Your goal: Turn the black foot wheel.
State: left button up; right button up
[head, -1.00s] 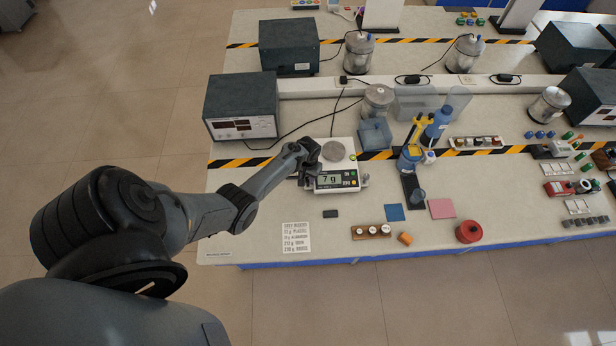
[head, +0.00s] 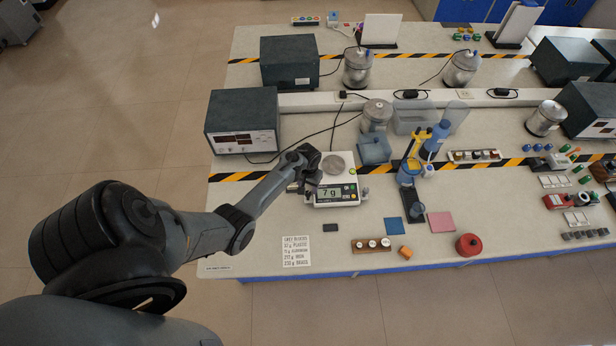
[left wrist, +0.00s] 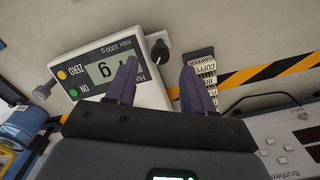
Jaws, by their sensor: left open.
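The balance (head: 349,173) stands on the bench with its display reading 7 g. In the left wrist view, the black foot wheel (left wrist: 160,48) stands out from a corner of the balance (left wrist: 125,55). My left gripper (head: 303,187) is at the balance's left side in the head view. In the left wrist view my left gripper (left wrist: 158,68) is open, with the wheel beyond the gap between its fingertips; I see no contact. In the head view the gripper and wrist hide this wheel. My right gripper is not in view.
A dark stack of lettered strips (left wrist: 201,65) lies beside the right finger. A grey knob (left wrist: 42,91) is at another balance corner. A dark box with a display (head: 242,120) stands behind left. A blue-yellow stand (head: 410,165) is to the right. Bench near the white card (head: 296,251) is mostly clear.

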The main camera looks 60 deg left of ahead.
aim_at(308, 193)
pick_arm(q)
notch_tip(308, 193, up, 7)
jog(key=shift+f, duration=0.2)
jog(key=shift+s, duration=0.1)
dwell(0.4)
jog(key=s+d+f+m+g+p, duration=0.15)
jog(key=s+f, duration=0.35)
jog(key=s, duration=0.6)
jog(key=s+d+r+m+y, duration=0.2)
jog(key=s+d, duration=0.3)
jog(key=d, duration=0.2)
jog(key=d+r+m+t+h+p, duration=0.1)
jog(key=d+r+m+t, duration=0.4)
jog(key=d+r, duration=1.5)
notch_tip(308, 193, up, 2)
jog(key=shift+w+r+m+h+p, duration=0.15)
jog(key=shift+w+m+h+p, duration=0.25)
jog(key=shift+h, duration=0.2)
